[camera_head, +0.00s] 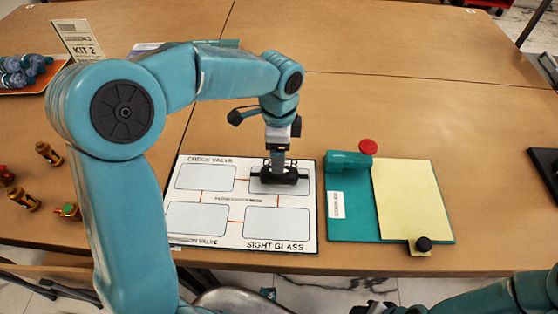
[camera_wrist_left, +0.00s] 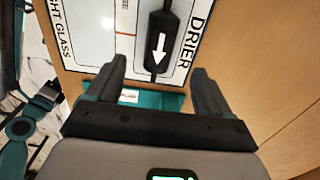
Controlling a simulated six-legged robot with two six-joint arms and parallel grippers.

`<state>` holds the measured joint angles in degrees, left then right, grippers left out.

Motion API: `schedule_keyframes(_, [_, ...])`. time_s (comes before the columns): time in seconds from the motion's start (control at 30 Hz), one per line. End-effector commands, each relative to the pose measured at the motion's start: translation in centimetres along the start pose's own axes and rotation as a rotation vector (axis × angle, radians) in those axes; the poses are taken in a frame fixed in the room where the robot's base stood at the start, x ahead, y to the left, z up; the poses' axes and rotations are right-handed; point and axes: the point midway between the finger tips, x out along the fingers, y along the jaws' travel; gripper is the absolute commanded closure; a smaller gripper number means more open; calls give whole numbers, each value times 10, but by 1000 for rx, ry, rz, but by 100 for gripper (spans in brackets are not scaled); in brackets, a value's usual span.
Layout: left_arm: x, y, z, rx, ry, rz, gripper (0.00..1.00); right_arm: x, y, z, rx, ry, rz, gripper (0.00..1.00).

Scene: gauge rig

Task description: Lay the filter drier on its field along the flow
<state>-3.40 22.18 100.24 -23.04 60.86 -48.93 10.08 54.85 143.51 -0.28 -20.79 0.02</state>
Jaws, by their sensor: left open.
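The filter drier (camera_wrist_left: 160,38) is a black body with a narrower end and a white arrow. It lies on the light DRIER field, its length parallel to the printed word; the arrow points down in the wrist view, towards my gripper's palm. In the head view the drier (camera_head: 291,182) is dark at the card's upper right, partly covered by my left gripper (camera_head: 278,166). In the wrist view my left gripper (camera_wrist_left: 157,80) is open, its fingers apart with nothing held between them. My right gripper (camera_head: 376,308) is only partly visible at the bottom edge; its jaws are unclear.
The white card (camera_head: 210,243) has four labelled fields joined by red lines; the other visible fields are empty. A teal board (camera_head: 345,231) with a yellow pad (camera_head: 407,200) lies to its right. Brass fittings (camera_head: 48,153) stand at left. A black tray (camera_head: 543,170) is at far right.

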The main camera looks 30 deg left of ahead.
Motion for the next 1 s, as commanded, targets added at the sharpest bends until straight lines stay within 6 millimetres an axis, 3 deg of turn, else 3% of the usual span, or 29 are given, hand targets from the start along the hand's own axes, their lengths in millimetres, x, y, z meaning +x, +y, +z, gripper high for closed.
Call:
schedule_keyframes(0.1, [-21,0,-1,0,2,-2,19,-3,-1,0,0,0,0,57])
schedule_keyframes(0.23, [-32,0,0,-1,1,0,19,-4,-2,0,0,0,0,57])
schedule_keyframes(1.0, [-34,2,0,0,0,1,19,-4,-2,0,0,0,0,57])
